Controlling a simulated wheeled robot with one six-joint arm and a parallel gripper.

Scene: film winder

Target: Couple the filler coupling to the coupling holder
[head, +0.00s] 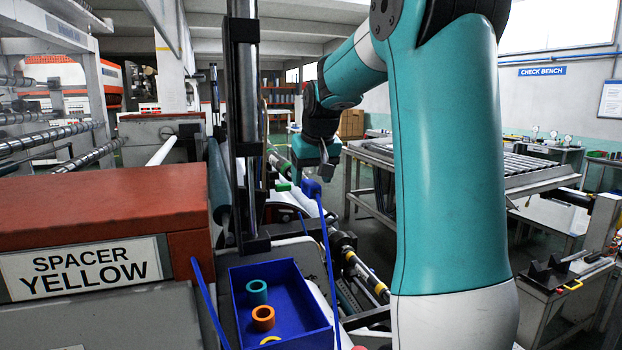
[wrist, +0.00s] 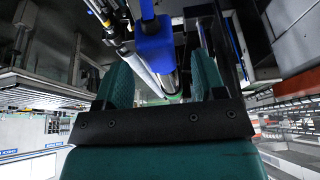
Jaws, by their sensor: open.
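A blue block with a blue hose, which looks like the filler coupling (head: 311,188), is just below my gripper (head: 319,169) in the head view. Its hose runs down towards the front. In the wrist view the blue block (wrist: 154,39) appears just beyond the tips of my gripper (wrist: 161,66), near the middle of the gap. The two teal fingers are apart with nothing clamped between them. A small green part (head: 283,187) is just left of the blue block. I cannot tell which part is the coupling holder.
A blue bin (head: 280,318) holds teal, orange and yellow rings at the front. A dark upright post (head: 243,130) stands left of my gripper. A red-topped cabinet (head: 100,212) marked SPACER YELLOW is at left. A roller table (head: 470,165) is behind at right.

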